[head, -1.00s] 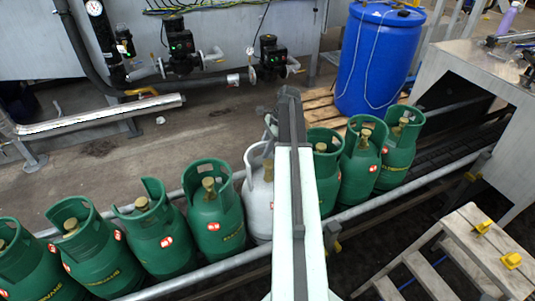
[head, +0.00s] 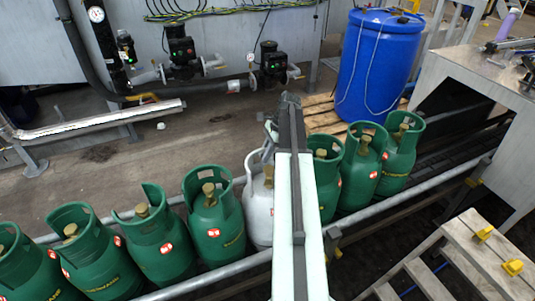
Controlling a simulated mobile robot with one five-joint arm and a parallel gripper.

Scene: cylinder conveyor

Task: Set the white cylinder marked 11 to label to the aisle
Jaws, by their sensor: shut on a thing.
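The white cylinder (head: 259,208) stands upright in the row on the conveyor, between green cylinders. My arm crosses in front of it and hides its right side; its number cannot be read. My gripper (head: 269,136) is at the far end of the arm, at the top of the white cylinder's collar. It is mostly hidden by the arm, and it is shut on the white cylinder. The aisle is not clearly marked in view.
Green cylinders (head: 213,220) stand close on both sides. A rail (head: 400,197) runs along the conveyor's front. A blue barrel (head: 377,65) stands on a pallet behind. Wooden steps (head: 470,265) are at the lower right. The floor behind the row is partly clear.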

